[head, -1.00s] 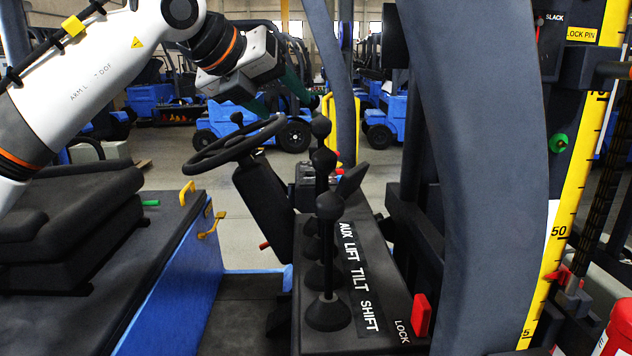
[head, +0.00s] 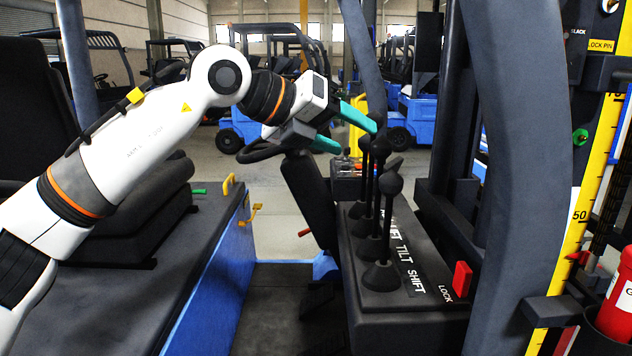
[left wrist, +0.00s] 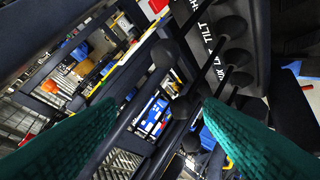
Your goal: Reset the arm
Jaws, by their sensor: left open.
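My left gripper (head: 357,138) is open, its two teal fingers spread and pointing right toward the tops of the black levers. Nothing shows between its jaws. The levers stand in a row on the dark console; the nearest, by the SHIFT label, has a round black knob (head: 391,186). The farther levers overlap each other behind it. In the left wrist view the green fingers (left wrist: 160,103) reach in from both sides, and several round knobs (left wrist: 180,107) show beyond and between them; the remaining distance is unclear. My right gripper is not in view.
A black steering wheel (head: 262,152) is partly behind my left gripper. A dark post (head: 515,150) rises right of the console, and a red block (head: 462,279) sits by the LOCK label. The seat (head: 130,215) is at left. The footwell (head: 285,300) is open.

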